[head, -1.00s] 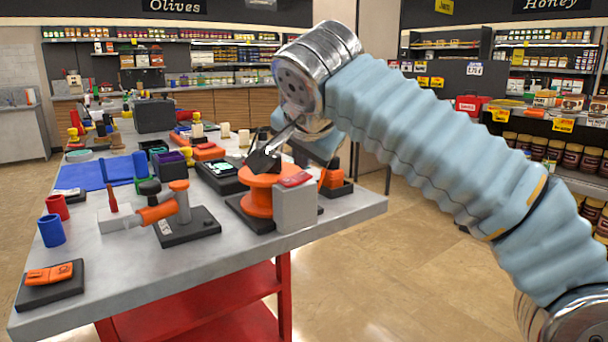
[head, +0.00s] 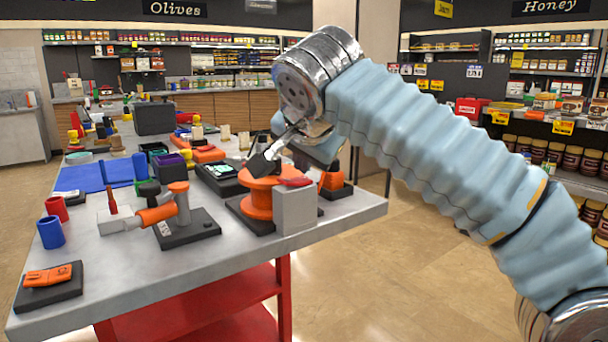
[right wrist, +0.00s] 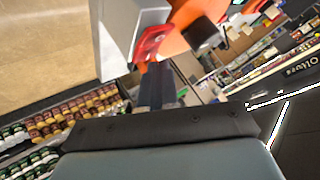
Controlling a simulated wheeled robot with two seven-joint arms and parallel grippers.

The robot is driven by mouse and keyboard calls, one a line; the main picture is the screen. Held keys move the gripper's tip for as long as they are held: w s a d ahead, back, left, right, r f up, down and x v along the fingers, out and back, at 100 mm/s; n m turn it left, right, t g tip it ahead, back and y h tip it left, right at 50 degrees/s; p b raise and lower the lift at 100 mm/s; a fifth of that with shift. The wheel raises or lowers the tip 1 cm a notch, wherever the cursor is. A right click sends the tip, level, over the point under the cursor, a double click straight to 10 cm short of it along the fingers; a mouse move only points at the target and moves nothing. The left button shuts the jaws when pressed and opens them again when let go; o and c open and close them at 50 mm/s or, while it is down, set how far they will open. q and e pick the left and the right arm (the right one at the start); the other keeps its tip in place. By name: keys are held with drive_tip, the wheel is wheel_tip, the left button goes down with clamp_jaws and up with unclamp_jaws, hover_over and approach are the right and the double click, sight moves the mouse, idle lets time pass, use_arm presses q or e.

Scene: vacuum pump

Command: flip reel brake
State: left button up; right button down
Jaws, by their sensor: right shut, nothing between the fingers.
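The reel is an orange spool (head: 260,200) on a dark base near the right edge of the table. A grey block (head: 296,208) stands at its front right, with the red brake lever (head: 294,182) on top, lying nearly flat. My right gripper (head: 270,156) is over the spool and behind the lever, its tips partly hard to make out. In the right wrist view, the shut dark fingers (right wrist: 156,76) end right at the red lever (right wrist: 151,43), beside the grey block (right wrist: 122,38); contact is unclear. The orange spool (right wrist: 188,15) is behind. My left gripper is not in view.
A dark base with an orange-handled valve (head: 187,231) stands left of the reel. Red and blue cups (head: 50,232), an orange piece on a dark plate (head: 48,275) and a blue mat (head: 85,177) are farther left.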

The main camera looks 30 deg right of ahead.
sight(301, 180)
drive_tip(key=shift+r+p, duration=0.45)
drive_tip(key=shift+r, duration=0.2)
drive_tip(key=shift+a, duration=0.1)
wheel_tip(301, 180, up, 3)
drive_tip(key=p, duration=0.3)
drive_tip(key=shift+a, duration=0.15)
drive_tip(key=shift+r, duration=0.25)
drive_tip(key=shift+a+r, duration=0.15)
drive_tip(key=shift+r, duration=0.55)
